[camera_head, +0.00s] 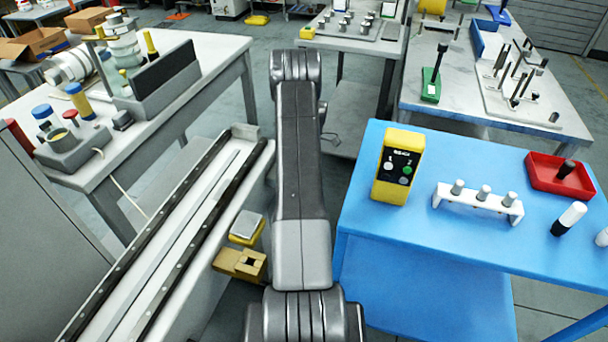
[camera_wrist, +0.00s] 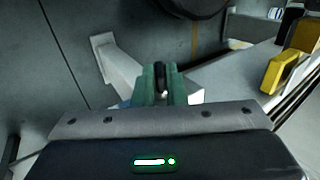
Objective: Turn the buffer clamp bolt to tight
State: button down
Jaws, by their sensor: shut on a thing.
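In the wrist view, my gripper (camera_wrist: 161,90) has two green fingers. They are closed on a small dark piece (camera_wrist: 159,74) with a pale spot low on it. Most of that piece is hidden between the fingers, so I cannot tell what it is. The fingers hang over grey floor, with a pale angled leg or beam behind them. In the head view my arm runs up the middle and my gripper is out of sight. I cannot make out the buffer clamp bolt for certain in either view.
A blue table (camera_head: 420,240) at right holds a yellow control box (camera_head: 398,165), a white peg rack (camera_head: 477,203) and a red tray (camera_head: 553,187). A railed conveyor (camera_head: 165,250) runs at left. Beyond it, a grey table (camera_head: 215,60) carries bottles, rolls and a dark-panelled box.

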jog(key=shift+w+d+f+g+y, duration=0.1)
jog(key=shift+g+y, duration=0.1)
jog(key=shift+g, duration=0.45)
jog(key=shift+w+a+f+g+y, duration=0.1)
jog(key=shift+g+y, duration=0.1)
jog(key=shift+g, duration=0.5)
jog(key=shift+w+d+g+y, duration=0.1)
jog(key=shift+g+y, duration=0.1)
jog(key=shift+g, duration=0.45)
jog(key=c, duration=1.5)
grip_release()
notch_tip(320, 180, up, 10)
jog(key=p, duration=1)
jog(key=shift+f, duration=0.1)
